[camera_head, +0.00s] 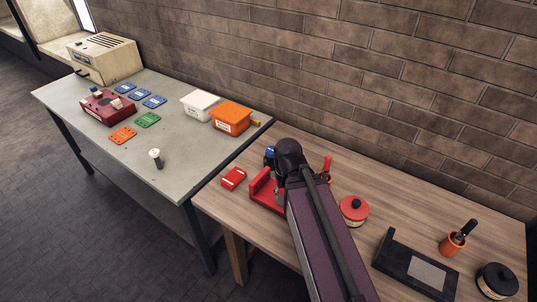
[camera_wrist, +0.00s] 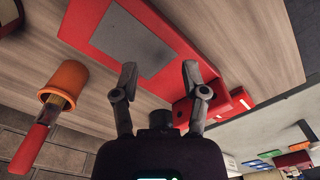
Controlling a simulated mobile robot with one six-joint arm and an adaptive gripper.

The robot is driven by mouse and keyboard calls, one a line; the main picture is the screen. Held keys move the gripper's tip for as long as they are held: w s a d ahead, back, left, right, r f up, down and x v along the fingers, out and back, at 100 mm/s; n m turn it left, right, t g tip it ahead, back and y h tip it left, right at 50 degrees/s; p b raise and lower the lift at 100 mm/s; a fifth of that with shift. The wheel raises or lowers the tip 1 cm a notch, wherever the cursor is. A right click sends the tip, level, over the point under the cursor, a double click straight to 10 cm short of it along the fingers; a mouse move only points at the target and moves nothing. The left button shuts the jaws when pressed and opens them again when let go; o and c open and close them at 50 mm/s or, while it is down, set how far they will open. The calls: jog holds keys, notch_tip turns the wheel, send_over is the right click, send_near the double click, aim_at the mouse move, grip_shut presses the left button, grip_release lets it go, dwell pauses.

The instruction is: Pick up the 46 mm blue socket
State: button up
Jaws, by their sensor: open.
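My gripper (camera_wrist: 159,72) is open and empty in the wrist view, its two fingers apart over a red tray (camera_wrist: 185,22) with a grey pad. In the head view my arm covers much of this red tray (camera_head: 262,192) on the wooden table. A small blue patch (camera_head: 270,152) shows at the arm's end. I cannot tell if it is the blue socket or part of my wrist. No blue socket can be clearly made out between the fingers.
An orange cup (camera_wrist: 65,80) with a red-handled tool stands beside the red tray. A red box (camera_head: 233,178) lies left of it. A red-lidded pot (camera_head: 354,209) and black tray (camera_head: 415,268) are to the right. The grey table (camera_head: 190,160) holds bins and coloured plates.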

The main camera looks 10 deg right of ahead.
aim_at(273, 151)
jog(key=shift+d, duration=0.15)
jog(key=o, duration=0.5)
jog(key=shift+w, duration=0.1)
jog(key=shift+c, duration=0.2)
jog(key=shift+o, duration=0.7)
jog(key=shift+w+d+r, duration=0.1)
jog(key=shift+w+r, duration=0.05)
jog(key=shift+w, duration=0.15)
jog(key=w+r+n+p, duration=0.4)
jog(key=w, duration=0.7)
jog(key=w+r+n+p, duration=0.4)
jog(key=w, duration=0.8)
jog(key=shift+d+r+n+p, duration=0.15)
jog(key=shift+d+n+p, duration=0.15)
jog(key=shift+f, duration=0.2)
notch_tip(273, 151, down, 8)
jog(key=b, duration=0.8)
jog(key=shift+f+b, duration=0.15)
jog(key=shift+b, duration=0.2)
